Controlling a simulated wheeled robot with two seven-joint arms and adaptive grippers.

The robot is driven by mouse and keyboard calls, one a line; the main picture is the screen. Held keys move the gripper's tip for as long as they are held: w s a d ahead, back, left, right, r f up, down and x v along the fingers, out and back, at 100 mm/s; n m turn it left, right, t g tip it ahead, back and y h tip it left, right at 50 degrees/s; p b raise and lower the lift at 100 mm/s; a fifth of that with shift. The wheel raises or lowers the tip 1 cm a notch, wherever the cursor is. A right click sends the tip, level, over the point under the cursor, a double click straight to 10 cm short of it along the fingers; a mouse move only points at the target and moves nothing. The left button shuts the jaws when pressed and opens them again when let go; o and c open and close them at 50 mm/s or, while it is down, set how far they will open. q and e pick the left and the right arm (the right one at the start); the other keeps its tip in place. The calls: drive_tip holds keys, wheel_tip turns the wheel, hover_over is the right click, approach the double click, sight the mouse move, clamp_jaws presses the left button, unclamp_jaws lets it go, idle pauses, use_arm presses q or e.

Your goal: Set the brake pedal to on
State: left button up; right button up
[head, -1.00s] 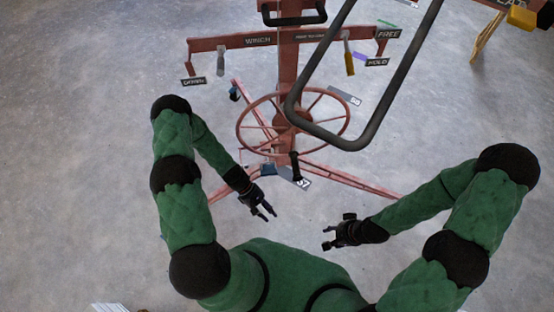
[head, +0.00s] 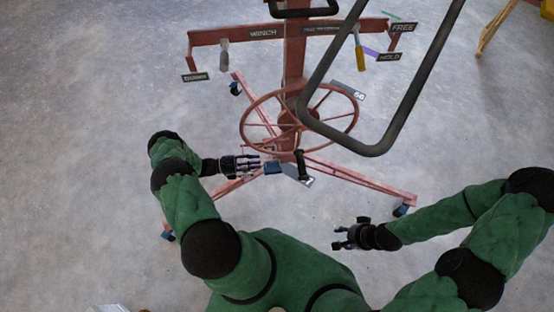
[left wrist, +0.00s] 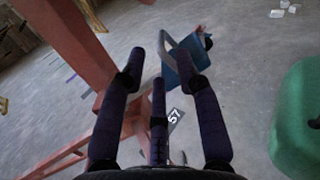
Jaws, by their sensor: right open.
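A blue pedal-like piece (head: 273,168) sits low at the foot of the red lift's column, beside a tilted plate (head: 301,179) whose marking is hard to read. In the left wrist view the blue piece (left wrist: 183,62) shows just beyond and between the fingertips. My left gripper (head: 258,163) is close to its left side, fingers spread and empty; I cannot tell whether they touch it. It also shows in the left wrist view (left wrist: 168,72). My right gripper (head: 338,238) is open and empty, below and right of the pedal, well apart from it.
A red handwheel (head: 246,128) is above the pedal. A black handle (head: 301,165) is just right of it. Red legs (head: 352,179) with casters (head: 402,210) spread over the floor. A dark bar frame (head: 375,150) hangs at upper right. The floor at left is clear.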

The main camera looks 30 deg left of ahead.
sight(277, 160)
use_arm(q)
drive_tip(key=b+x, duration=0.1)
drive_tip(key=x, duration=0.8)
drive_tip(key=shift+s, duration=0.1)
clamp_jaws()
